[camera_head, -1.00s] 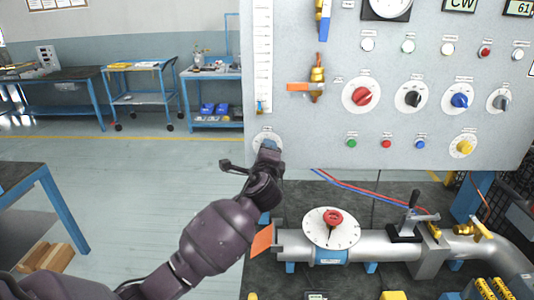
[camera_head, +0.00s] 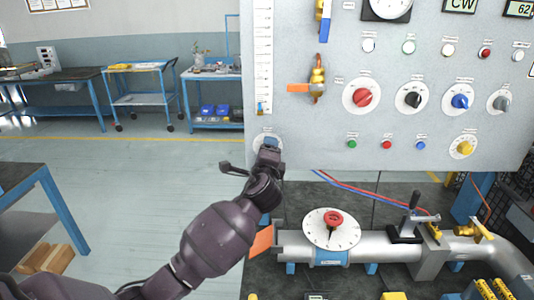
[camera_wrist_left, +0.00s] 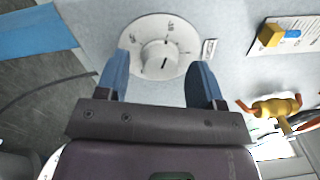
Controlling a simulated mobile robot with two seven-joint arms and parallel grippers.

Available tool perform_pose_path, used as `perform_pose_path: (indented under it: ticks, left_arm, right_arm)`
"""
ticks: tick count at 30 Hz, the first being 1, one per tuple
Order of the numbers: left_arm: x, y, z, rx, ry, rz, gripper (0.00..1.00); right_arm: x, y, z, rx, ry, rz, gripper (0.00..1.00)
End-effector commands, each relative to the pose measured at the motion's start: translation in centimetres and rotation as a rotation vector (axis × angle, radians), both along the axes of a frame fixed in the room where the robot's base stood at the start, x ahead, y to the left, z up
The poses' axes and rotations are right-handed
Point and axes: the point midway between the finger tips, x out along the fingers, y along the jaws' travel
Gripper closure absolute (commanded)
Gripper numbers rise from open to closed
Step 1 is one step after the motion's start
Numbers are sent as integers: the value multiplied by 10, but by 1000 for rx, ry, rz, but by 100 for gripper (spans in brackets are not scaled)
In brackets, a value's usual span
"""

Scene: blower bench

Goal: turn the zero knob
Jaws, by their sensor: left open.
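The zero knob is a small white knob (camera_wrist_left: 160,55) with a dark pointer line, on a round white dial with black marks, in the left wrist view. In the head view its dial (camera_head: 261,137) shows at the panel's lower left corner, partly hidden by my gripper. My left gripper (camera_head: 268,147) is in front of it. In the left wrist view the open left gripper (camera_wrist_left: 159,82) has one blue finger on each side of the knob, with gaps to it. Whether the fingertips touch the dial is not clear. My right gripper is not in view.
The grey panel (camera_head: 310,130) carries red, black, blue and yellow knobs, several buttons and a brass valve (camera_head: 317,80) with an orange handle. Below are a metal pipe (camera_head: 375,245) and a white dial with a red knob (camera_head: 333,222).

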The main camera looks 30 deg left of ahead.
Motion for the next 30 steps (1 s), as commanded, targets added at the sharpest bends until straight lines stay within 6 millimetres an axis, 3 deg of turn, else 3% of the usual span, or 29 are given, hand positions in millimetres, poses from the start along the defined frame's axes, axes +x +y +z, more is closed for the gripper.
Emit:
perform_pose_path:
  ticks: [5, 18, 30]
  left_arm:
    - [-14, -7, -2, -1, 0, -2, 38]
    - [-82, -38, -6, -3, 1, -1, 38]
    - [-98, -45, -5, 0, 1, 0, 38]
  right_arm:
    - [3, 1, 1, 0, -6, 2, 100]
    - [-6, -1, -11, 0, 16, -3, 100]
    - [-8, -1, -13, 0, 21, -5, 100]
